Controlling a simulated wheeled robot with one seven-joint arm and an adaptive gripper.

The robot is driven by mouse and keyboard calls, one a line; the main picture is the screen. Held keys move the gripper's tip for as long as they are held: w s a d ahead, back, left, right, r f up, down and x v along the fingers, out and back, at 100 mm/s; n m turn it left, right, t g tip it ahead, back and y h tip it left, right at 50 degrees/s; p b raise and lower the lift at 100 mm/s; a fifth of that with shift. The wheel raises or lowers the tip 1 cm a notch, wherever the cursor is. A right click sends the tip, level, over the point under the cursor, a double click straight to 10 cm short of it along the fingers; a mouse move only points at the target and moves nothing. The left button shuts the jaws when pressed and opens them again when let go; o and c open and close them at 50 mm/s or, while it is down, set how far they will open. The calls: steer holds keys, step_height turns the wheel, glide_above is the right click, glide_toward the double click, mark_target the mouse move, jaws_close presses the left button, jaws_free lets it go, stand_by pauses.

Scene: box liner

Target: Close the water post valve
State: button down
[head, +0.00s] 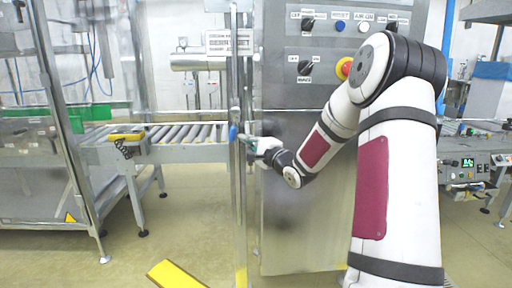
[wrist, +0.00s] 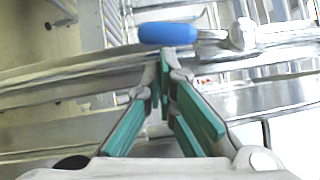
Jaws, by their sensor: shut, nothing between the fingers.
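The valve has a blue handle (head: 233,132) on the vertical metal post (head: 239,200) in the middle of the head view. In the wrist view the blue handle (wrist: 168,33) lies crosswise just beyond my fingertips, with a round metal fitting (wrist: 243,33) at its right end. My gripper (head: 245,144) is beside the post, close to the handle. In the wrist view my gripper (wrist: 164,70) has its green-padded fingers drawn together at the tips with nothing between them. The tips seem just short of the handle; I cannot tell whether they touch it.
A steel control cabinet (head: 300,220) stands right behind the post and my arm, with knobs and a red button (head: 344,68). A roller conveyor (head: 180,136) is to the left. A yellow floor plate (head: 175,275) lies in front. The floor between conveyor and post is open.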

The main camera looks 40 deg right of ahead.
mark_target(233, 140)
steer(key=shift+w+a+f+m+t, duration=0.2)
steer(key=shift+w+a+m+t, duration=0.3)
steer(key=shift+a+m, duration=0.35)
stand_by(0.5)
steer(key=a+m, duration=0.1)
steer(key=w+m+t+h, duration=0.1)
steer(key=m, duration=0.1)
steer(key=shift+w+a+f+t+p, duration=0.15)
steer(key=shift+a+t+p, duration=0.15)
steer(key=shift+a+p, duration=0.1)
steer(key=w+a+r+m+h+b, duration=0.3)
steer(key=m+h, duration=0.6)
steer(key=m, duration=0.4)
steer(key=shift+w+a+r+t, duration=0.3)
steer(key=shift+w+a+r, duration=0.3)
steer(key=shift+a+r, duration=0.75)
steer(key=shift+a+f+m, duration=0.25)
steer(key=shift+a, duration=0.05)
steer(key=shift+f, duration=0.1)
